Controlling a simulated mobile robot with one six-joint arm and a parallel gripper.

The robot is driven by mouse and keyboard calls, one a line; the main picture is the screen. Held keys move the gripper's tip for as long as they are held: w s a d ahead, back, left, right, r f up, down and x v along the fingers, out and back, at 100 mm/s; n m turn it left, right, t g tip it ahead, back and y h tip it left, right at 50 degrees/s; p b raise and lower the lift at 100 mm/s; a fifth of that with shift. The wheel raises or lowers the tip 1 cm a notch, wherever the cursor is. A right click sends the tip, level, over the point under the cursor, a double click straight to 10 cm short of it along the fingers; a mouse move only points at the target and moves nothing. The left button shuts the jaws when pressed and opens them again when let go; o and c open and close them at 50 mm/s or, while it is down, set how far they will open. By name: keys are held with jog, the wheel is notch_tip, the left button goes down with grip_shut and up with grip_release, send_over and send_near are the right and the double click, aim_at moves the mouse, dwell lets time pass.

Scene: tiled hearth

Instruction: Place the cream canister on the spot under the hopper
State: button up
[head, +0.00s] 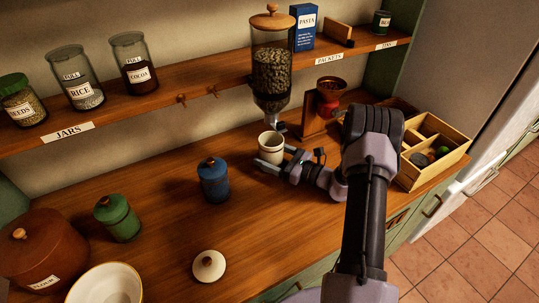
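The cream canister (270,146) stands upright and open-topped on the wooden counter, just below the spout of the glass hopper (272,75) filled with dark beans. My gripper (272,158) reaches in from the right, low at the canister. One finger lies across the canister's front and the other is at its back right side. I cannot tell whether the fingers press on it or stand slightly apart. The spot under the hopper is not visible; the canister and gripper cover that area. A cream lid with a wooden knob (209,266) lies on the counter at the front.
A blue canister (214,180) and a green canister (118,218) stand to the left. A coffee grinder (325,105) and a divided wooden box (435,150) are to the right. The shelf (205,95) with jars runs above the counter. Counter is clear in front of my gripper.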

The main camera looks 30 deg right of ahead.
jog(key=shift+o, duration=0.7)
jog(key=shift+s+a+f, duration=0.2)
jog(key=shift+s+f, duration=0.05)
jog(key=shift+f, duration=0.45)
jog(key=shift+r+p, duration=0.3)
jog(key=v, duration=0.8)
jog(key=r+v, duration=0.1)
jog(key=v, duration=0.2)
jog(key=shift+s+d, duration=0.2)
jog(key=shift+d, duration=0.25)
